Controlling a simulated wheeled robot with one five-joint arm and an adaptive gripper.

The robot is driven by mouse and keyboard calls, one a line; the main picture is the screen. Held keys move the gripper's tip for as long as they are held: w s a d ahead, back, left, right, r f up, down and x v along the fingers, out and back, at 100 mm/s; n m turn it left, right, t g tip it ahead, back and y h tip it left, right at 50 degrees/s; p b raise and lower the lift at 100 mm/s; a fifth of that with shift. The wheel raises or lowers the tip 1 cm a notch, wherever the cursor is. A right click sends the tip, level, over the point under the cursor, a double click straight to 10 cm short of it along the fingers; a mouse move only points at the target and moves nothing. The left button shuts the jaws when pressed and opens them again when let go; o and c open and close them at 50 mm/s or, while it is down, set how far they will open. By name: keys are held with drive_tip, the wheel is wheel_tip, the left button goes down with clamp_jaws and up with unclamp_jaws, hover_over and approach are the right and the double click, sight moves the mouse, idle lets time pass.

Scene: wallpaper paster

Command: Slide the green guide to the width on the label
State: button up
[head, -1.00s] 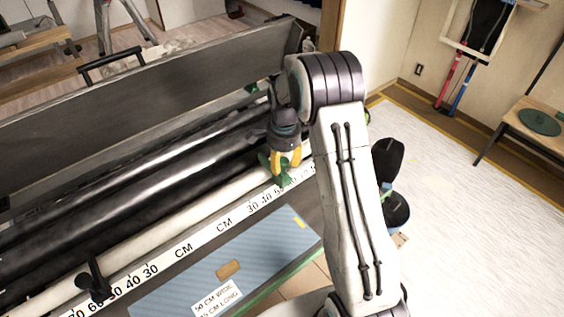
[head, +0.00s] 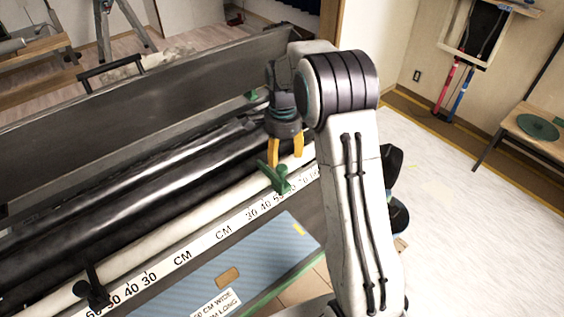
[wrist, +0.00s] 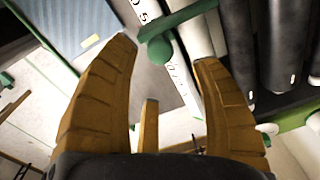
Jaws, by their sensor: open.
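The green guide (head: 274,177) sits on the white roller (head: 190,222) beside the CM scale (head: 224,229), near the 50 and 60 marks in the head view. It also shows in the wrist view (wrist: 160,46), beyond my fingertips. My gripper (head: 287,160) has yellow fingers and is open just above and behind the guide.
A black guide (head: 92,288) stands at the scale's left part, near 50. Dark rollers (head: 130,195) lie behind the white one, and a long grey panel (head: 130,130) rises behind them. The blue sheet (head: 265,243) lies in front of the scale. A dark bucket stands right of my arm.

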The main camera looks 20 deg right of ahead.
drive_tip(key=shift+s+r, duration=0.1)
drive_tip(key=shift+r, duration=2.4)
drive_tip(key=s+a+f+n+g, duration=0.15)
drive_tip(key=s+f+n, duration=0.35)
drive_tip(key=s+n, duration=0.65)
drive_tip(key=s+a+r+n+t, duration=0.1)
drive_tip(key=s+r+n+t, duration=0.1)
drive_tip(key=s+r, duration=0.3)
drive_tip(key=s+a+r+n+t, duration=0.2)
drive_tip(key=s+r, duration=0.4)
drive_tip(key=s, duration=0.6)
drive_tip(key=shift+r+n+t, duration=0.25)
drive_tip(key=shift+n+t, duration=0.3)
